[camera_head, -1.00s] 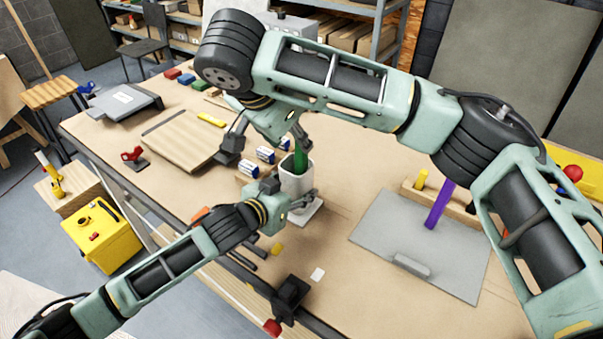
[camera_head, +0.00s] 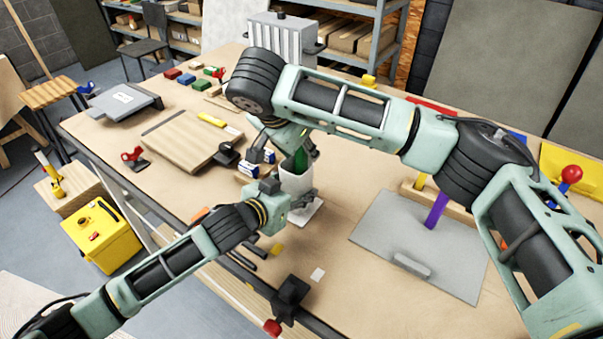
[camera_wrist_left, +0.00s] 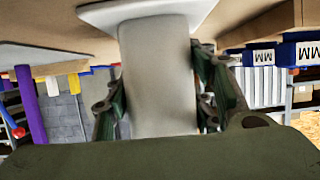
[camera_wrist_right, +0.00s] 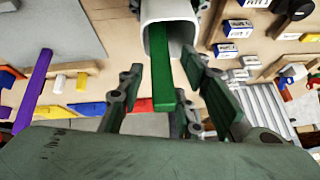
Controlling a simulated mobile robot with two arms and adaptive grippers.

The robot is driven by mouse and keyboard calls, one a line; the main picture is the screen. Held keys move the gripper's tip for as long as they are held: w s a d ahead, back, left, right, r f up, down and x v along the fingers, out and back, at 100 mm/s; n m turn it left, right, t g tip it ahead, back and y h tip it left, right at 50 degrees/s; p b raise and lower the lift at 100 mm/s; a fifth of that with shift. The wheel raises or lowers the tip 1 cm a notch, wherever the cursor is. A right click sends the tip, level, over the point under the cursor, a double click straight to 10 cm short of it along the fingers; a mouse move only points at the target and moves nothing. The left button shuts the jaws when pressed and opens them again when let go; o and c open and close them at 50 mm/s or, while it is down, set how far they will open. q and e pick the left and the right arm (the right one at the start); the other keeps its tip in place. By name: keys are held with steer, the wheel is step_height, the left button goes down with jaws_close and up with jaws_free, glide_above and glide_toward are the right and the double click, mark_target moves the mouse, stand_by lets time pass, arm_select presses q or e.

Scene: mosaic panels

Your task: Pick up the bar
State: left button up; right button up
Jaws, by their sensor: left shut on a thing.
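A green bar (camera_head: 301,159) stands in a white cup (camera_head: 296,181) on the bench. My left gripper (camera_head: 289,197) is shut on the cup from the near side; its fingers press both sides of the cup (camera_wrist_left: 158,80) in the left wrist view. My right gripper (camera_head: 285,149) is above the cup, open, with a finger on each side of the bar. In the right wrist view, the bar (camera_wrist_right: 162,80) sticks out of the cup between the open fingers, with gaps visible. The bar's lower end is hidden inside the cup.
A purple bar (camera_head: 436,210) stands by a wooden rack at the right, beside a grey panel (camera_head: 380,230). Small white-and-blue boxes (camera_head: 247,169) are close behind the cup. A wooden board (camera_head: 190,143) lies left. A black clamp (camera_head: 290,297) is at the front edge.

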jaws_close()
steer(key=shift+r, duration=0.15)
stand_by(0.4)
arm_select(q)
steer(key=shift+f, duration=0.1)
arm_select(e)
step_height(320, 180, up, 27)
steer(key=s+d, duration=0.8)
steer(key=d, duration=0.3)
steer(key=shift+s+d, duration=0.15)
stand_by(1.7)
